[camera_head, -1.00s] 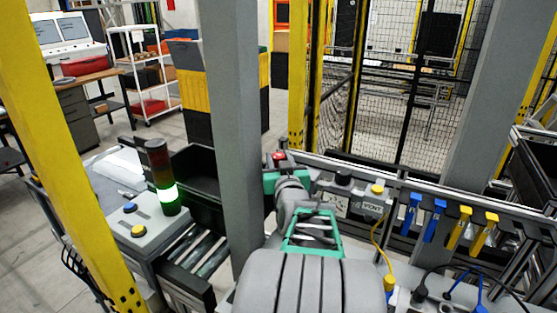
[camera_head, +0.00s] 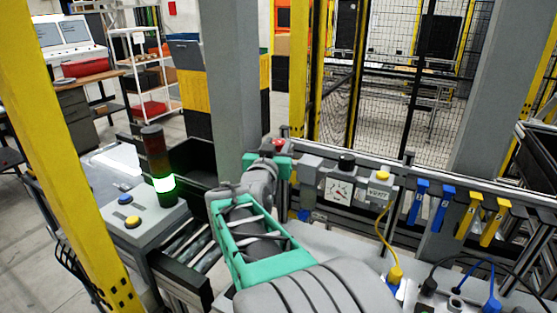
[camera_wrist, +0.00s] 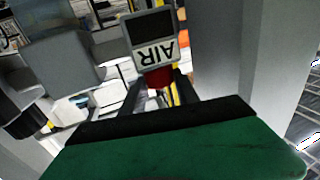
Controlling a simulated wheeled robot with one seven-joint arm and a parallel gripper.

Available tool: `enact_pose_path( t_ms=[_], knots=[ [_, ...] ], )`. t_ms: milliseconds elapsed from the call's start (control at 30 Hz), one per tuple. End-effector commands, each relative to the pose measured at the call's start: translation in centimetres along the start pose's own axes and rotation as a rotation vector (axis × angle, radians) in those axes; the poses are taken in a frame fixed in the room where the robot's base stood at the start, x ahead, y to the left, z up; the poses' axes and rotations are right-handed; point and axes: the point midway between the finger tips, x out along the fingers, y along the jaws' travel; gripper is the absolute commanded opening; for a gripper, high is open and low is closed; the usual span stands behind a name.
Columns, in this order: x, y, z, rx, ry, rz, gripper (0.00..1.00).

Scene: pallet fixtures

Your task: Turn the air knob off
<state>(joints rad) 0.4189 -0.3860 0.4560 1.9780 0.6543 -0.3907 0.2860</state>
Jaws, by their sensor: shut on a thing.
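The red air knob (camera_head: 279,145) is in the head view on top of the fixture rail, just beyond my gripper. In the wrist view the red knob (camera_wrist: 159,77) sits under a grey housing (camera_wrist: 150,42) with an upside-down AIR label. My gripper (camera_wrist: 158,92) has its dark fingers on either side of the knob and is shut on it. In the head view my gripper (camera_head: 279,160) is mostly hidden by my wrist and arm, and its fingertips are hard to make out. The knob's turn position cannot be told.
A grey post (camera_head: 230,90) stands close left. A signal light (camera_head: 158,160) glows green. Blue and yellow clips (camera_head: 470,220) hang on the rail.

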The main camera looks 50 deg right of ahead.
Motion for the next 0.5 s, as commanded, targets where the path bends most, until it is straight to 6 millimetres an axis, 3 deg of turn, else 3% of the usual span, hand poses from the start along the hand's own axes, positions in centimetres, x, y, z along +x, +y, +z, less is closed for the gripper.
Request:
enact_pose_path(
  t_ms=[33,500],
  knots=[
    [-0.01,-0.56,1.25,0.003,0.001,0.025,0.0],
    [0.13,-0.43,0.38,-0.002,-0.002,0.265,0.0]
  ],
)
